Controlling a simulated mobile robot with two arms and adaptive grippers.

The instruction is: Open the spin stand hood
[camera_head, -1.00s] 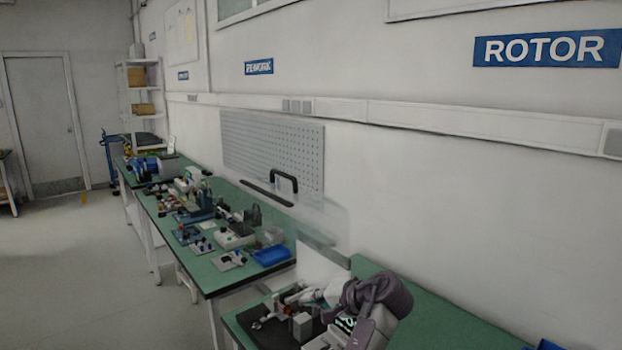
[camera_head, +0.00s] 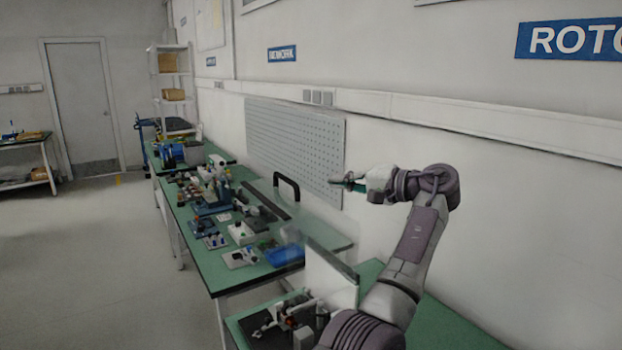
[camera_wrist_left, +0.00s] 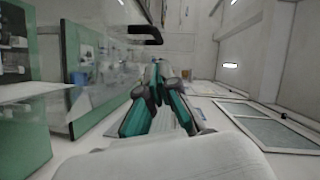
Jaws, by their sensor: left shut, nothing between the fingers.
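The spin stand hood (camera_head: 325,232) is a clear panel with a black arched handle (camera_head: 288,186) and a dark edge bar. It appears raised above the near bench, with the handle high, but its transparency makes its exact angle hard to tell. My left gripper (camera_head: 345,183) is shut and empty, up in the air to the right of the handle in the head view and apart from it. In the left wrist view the closed fingers (camera_wrist_left: 158,72) show just below the black handle (camera_wrist_left: 146,34). My right gripper is not in view.
A white upright panel (camera_head: 333,283) stands on the near bench beside dark fixtures. The far green bench (camera_head: 215,268) holds several small devices and a blue bin (camera_head: 285,256). A pegboard (camera_head: 295,145) is on the wall behind. The floor at left is clear.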

